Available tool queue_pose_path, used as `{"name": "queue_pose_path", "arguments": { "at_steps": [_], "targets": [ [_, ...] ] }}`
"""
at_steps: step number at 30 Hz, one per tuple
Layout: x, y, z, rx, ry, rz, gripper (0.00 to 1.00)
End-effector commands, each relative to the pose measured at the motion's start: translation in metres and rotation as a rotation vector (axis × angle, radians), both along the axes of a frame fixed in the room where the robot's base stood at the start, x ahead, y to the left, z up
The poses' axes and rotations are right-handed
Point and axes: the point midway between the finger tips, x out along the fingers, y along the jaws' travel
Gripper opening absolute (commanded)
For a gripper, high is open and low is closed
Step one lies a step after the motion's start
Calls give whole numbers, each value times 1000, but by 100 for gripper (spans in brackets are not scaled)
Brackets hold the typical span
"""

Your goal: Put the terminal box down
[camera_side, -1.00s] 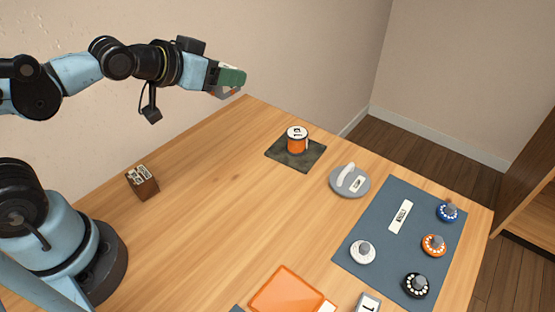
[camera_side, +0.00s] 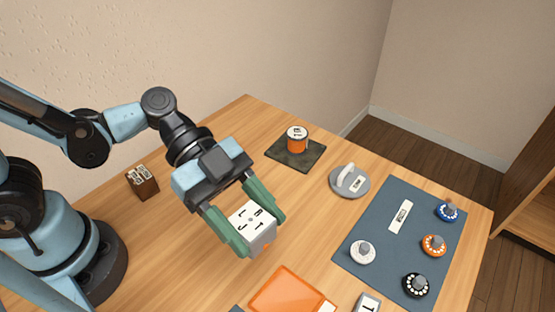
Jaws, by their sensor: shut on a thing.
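The terminal box (camera_side: 251,223) is a small white-topped block with dark letters on its top and a bit of orange low on its side. My gripper (camera_side: 246,220) is shut on it, with one green finger on each side. The box seems to be held above the wooden table (camera_side: 190,262), just behind the orange tray; its exact height over the table I cannot tell. Its underside is hidden.
An orange tray (camera_side: 287,291) lies at the front. A blue-grey mat (camera_side: 378,238) at right holds several round dials. A grey disc with a white handle (camera_side: 349,181), an orange spool (camera_side: 297,141) on a dark slab (camera_side: 280,154) and a brown block (camera_side: 143,183) stand farther back.

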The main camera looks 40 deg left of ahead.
Motion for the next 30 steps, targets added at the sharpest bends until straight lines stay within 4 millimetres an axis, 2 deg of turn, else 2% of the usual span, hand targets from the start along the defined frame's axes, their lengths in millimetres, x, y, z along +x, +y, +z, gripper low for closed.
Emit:
{"name": "queue_pose_path", "arguments": {
  "at_steps": [1,4,7,10,23,30],
  "targets": [
    [-12,-6,2,-1,0,-88,25],
    [-33,-13,5,0,0,-223,25],
    [-44,-15,7,1,-1,-302,25],
    [-45,-15,6,1,-1,-332,25],
    [-2,2,-22,2,0,-331,25],
    [28,12,-41,3,-1,-330,25]
  ]
}}
